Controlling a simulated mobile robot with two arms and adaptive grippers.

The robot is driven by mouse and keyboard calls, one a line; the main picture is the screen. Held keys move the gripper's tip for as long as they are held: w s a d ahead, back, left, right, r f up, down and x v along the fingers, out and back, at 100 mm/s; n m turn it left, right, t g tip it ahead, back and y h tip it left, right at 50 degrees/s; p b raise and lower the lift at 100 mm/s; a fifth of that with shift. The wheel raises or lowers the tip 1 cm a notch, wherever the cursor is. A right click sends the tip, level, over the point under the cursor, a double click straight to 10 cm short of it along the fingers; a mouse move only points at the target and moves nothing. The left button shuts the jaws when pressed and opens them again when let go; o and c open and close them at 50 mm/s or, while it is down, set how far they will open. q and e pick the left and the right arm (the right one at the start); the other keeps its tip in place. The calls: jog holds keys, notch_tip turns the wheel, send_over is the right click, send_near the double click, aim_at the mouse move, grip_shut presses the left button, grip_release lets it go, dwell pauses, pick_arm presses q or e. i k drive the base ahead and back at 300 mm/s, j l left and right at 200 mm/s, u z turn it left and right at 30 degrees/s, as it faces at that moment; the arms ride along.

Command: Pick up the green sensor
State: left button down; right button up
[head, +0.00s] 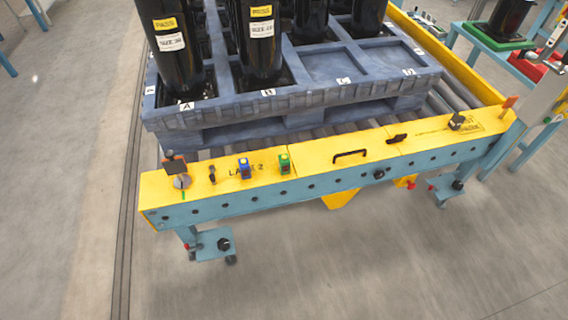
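The green sensor (284,163) is a small upright block on the yellow top of the conveyor's front rail (320,156). It stands to the right of a similar blue sensor (245,169), with a gap between them. Nothing covers it in the head view. Neither of my grippers is in the head view.
A small dark part (212,174) and a round bracket with a dark plate (180,174) are at the rail's left end. A black handle (350,154) lies right of the green sensor. Behind the rail, a blue-grey pallet (330,68) holds tall black cylinders. The floor in front is clear.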

aim_at(284, 165)
jog(key=i+j, duration=0.15)
jog(key=j, duration=0.15)
jog(key=i+j+z, duration=0.15)
jog(key=j, duration=0.15)
jog(key=i+j+z, duration=0.15)
jog(key=j, duration=0.2)
jog(key=i+j+z, duration=0.15)
jog(key=j, duration=0.2)
jog(key=j+z, duration=0.15)
jog(key=j, duration=0.2)
jog(key=i, duration=0.05)
